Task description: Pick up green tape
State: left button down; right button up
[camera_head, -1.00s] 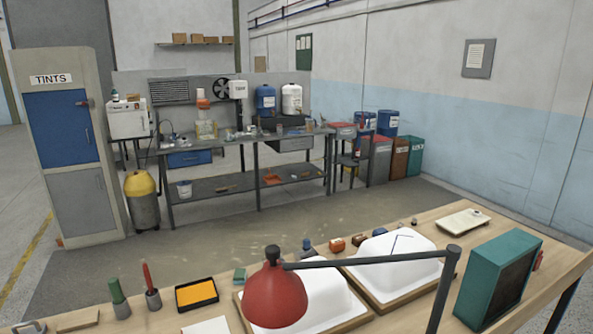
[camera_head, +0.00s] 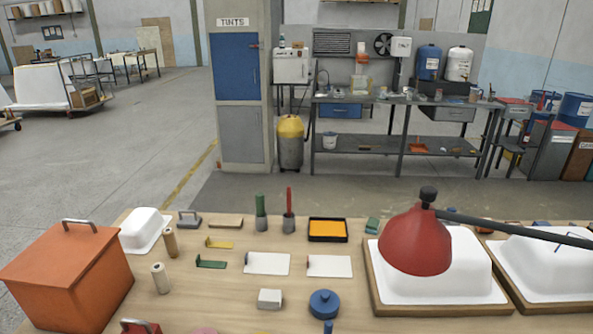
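No roll that is plainly green tape shows on the wooden table. Neither of my grippers is in view.
A red lamp (camera_head: 415,240) hangs over white tub shells (camera_head: 455,270) at the right.

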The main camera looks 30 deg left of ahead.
aim_at(205, 263)
jog(key=u, duration=1.55)
jog(key=j+z, duration=0.2)
jog(key=z, duration=0.25)
jog(key=j+z, duration=0.2)
jog(key=z, duration=0.2)
jog(key=j+z, duration=0.2)
jog(key=z, duration=0.25)
